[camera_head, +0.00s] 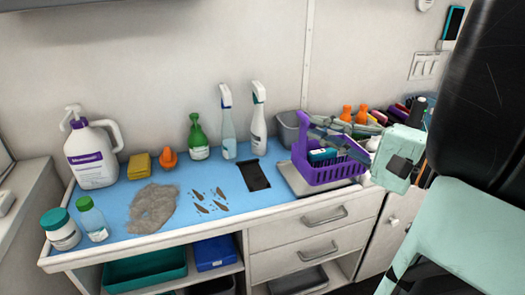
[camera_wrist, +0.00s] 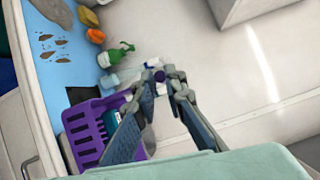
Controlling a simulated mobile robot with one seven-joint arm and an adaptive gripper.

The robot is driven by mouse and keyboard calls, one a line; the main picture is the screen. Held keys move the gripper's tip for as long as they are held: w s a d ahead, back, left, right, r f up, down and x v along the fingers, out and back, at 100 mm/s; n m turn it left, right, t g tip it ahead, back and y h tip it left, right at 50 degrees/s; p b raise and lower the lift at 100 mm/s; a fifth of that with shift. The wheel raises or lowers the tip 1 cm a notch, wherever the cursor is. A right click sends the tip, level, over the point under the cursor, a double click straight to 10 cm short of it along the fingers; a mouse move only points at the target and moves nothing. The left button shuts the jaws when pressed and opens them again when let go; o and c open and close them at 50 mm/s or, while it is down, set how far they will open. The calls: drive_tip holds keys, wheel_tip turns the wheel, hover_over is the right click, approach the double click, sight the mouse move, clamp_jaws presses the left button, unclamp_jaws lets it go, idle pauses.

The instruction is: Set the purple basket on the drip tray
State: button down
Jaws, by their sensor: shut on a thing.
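The purple basket (camera_head: 325,175) is at the right part of the blue-topped counter, over the grey metal drip tray (camera_head: 291,181). It holds a teal-and-white item and looks roughly level. The tray shows at the basket's left and front edge; the rest is hidden. I cannot tell whether the basket's base touches the tray. My gripper (camera_head: 327,133) reaches in from the right and is shut on the basket at its far upper side. In the wrist view, the basket (camera_wrist: 83,128) is left of and partly behind my gripper's fingers (camera_wrist: 161,86).
A grey bin (camera_head: 287,130) stands behind the basket, and orange-capped bottles (camera_head: 361,113) crowd its right. Two spray bottles (camera_head: 228,130) and a green bottle (camera_head: 198,140) stand left, near a black rectangle (camera_head: 255,176). A grey fur clump (camera_head: 153,207) lies further left.

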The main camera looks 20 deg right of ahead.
sight(350, 167)
drive_tip(key=w+d+f, duration=0.1)
drive_tip(key=w, duration=0.2)
drive_tip(key=w+d+f+b, duration=0.1)
drive_tip(key=w+f, duration=0.1)
drive_tip(key=w+f+b, duration=0.1)
drive_tip(key=w, duration=0.2)
drive_tip(key=shift+w+d+f, duration=0.2)
drive_tip(key=shift+w+d, duration=0.1)
drive_tip(key=shift+d, duration=0.1)
drive_tip(key=w+d+f+b, duration=0.1)
drive_tip(key=w+f, duration=0.3)
drive_tip(key=f, duration=0.4)
drive_tip(key=shift+w+d+f+b, duration=0.2)
drive_tip(key=shift+f+b, duration=0.05)
drive_tip(key=shift+b, duration=0.45)
drive_tip(key=c, duration=2)
unclamp_jaws()
drive_tip(key=p+v, duration=0.1)
drive_tip(key=v, duration=1.1)
drive_tip(key=shift+s+p, duration=0.1)
drive_tip(key=shift+p, duration=0.2)
